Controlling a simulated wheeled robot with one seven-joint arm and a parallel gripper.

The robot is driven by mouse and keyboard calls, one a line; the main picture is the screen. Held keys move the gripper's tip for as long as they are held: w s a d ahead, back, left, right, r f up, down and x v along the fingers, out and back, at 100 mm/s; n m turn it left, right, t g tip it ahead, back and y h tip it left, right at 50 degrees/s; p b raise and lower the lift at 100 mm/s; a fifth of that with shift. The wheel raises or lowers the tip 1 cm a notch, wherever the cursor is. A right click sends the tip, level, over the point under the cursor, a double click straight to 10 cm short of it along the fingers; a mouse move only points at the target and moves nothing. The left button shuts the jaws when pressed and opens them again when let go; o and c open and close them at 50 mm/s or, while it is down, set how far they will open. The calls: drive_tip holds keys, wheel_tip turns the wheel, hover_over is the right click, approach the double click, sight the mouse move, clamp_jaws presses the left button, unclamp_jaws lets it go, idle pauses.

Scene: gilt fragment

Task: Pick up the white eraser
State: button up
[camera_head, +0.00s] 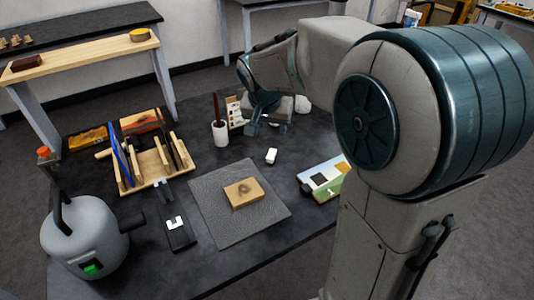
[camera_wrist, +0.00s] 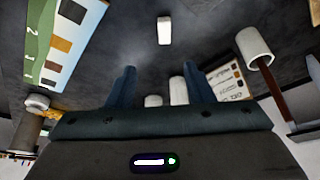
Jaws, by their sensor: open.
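The white eraser (camera_head: 271,156) is a small white block lying on the dark tabletop, behind the grey mat. It also shows in the wrist view (camera_wrist: 164,30), near the top centre, apart from my fingers. My gripper (camera_head: 268,128) is over the table just behind the eraser in the head view. In the wrist view my gripper (camera_wrist: 158,72) has its two blue fingers spread, with nothing held between them. The eraser is fully visible in both views.
A white cup (camera_head: 220,133) with a brown stick stands left of my gripper. A colour card (camera_head: 325,177) lies to the right. A grey mat (camera_head: 222,222) with a wooden block (camera_head: 243,193) is in front. A wooden rack (camera_head: 151,167) stands left. Bare tabletop surrounds the eraser.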

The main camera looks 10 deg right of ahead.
hover_over(272, 153)
drive_tip(key=s, duration=0.2)
drive_tip(key=f, duration=0.8)
drive_tip(key=shift+a+f, duration=0.3)
drive_tip(key=shift+a, duration=0.05)
drive_tip(key=shift+a+p+x, duration=0.1)
drive_tip(key=shift+p+x, duration=0.05)
drive_tip(key=shift+x, duration=1.15)
drive_tip(key=shift+a+p+x, duration=0.15)
drive_tip(key=shift+x, duration=1.15)
drive_tip(key=shift+s+f, duration=0.1)
clamp_jaws()
